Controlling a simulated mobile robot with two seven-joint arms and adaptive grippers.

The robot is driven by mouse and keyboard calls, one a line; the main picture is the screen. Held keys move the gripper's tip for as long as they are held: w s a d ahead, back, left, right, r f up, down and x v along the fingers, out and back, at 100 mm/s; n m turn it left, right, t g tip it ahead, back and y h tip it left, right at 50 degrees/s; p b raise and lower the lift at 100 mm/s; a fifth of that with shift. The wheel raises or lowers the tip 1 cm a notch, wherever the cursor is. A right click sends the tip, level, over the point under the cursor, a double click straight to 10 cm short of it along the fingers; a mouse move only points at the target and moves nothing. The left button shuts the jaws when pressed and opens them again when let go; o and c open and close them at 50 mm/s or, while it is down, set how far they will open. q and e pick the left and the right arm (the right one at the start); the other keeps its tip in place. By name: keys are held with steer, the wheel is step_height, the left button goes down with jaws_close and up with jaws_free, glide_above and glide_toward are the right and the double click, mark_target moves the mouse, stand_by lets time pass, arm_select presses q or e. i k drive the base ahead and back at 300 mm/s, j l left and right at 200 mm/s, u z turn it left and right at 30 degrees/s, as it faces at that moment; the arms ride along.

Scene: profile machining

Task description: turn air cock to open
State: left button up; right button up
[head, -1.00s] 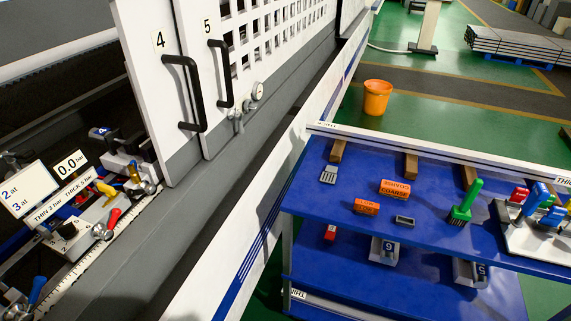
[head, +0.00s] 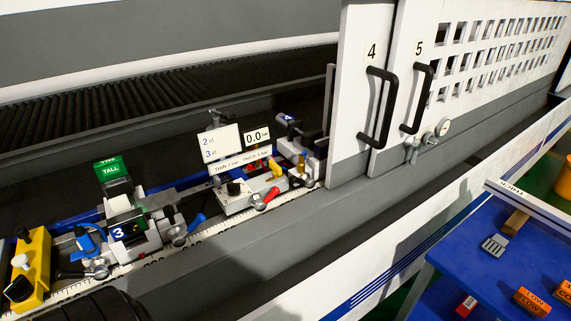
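A pressure unit (head: 236,196) stands on the machine bed, left of the white doors. It carries a red-handled lever (head: 270,195) on a metal valve body, a yellow lever (head: 275,169) and a black knob (head: 234,187). Its display (head: 257,137) reads 0.0 bar. A round gauge (head: 443,127) and small metal fittings (head: 411,148) sit on the machine front below door 5. I cannot tell for sure which of these is the air cock. Neither gripper is identifiable in view.
Clamp unit 3 (head: 133,235) with a green TALL tag and a yellow block (head: 31,268) stand further left on the bed. The white doors (head: 357,95) have black handles. A blue table (head: 487,268) is at lower right. The grey ledge in front is clear.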

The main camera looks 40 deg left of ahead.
mark_target(256, 201)
steer(key=u, duration=1.35)
steer(key=l, duration=0.2)
steer(key=k+z, duration=0.05)
